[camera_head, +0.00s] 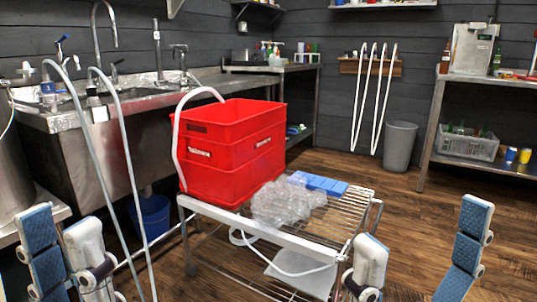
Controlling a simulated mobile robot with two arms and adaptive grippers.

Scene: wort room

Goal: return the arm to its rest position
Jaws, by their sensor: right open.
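My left gripper (62,228) shows at the bottom left, with one blue-padded finger and one pale finger, a narrow gap between them and nothing seen in it. My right gripper (421,236) shows at the bottom right, its pale finger and blue-padded finger wide apart, with only floor seen between them. Both point upward in the picture. The rest of both arms is out of the frame, so their full pose is hidden.
A wire-shelf cart (345,207) stands ahead, bearing a red crate (230,150), clear crumpled plastic (285,203) and a blue block (319,183). White hoses (128,150) rise at left before the steel sink (95,112). A grey bin (400,146) stands behind. Floor (335,168) is clear at right.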

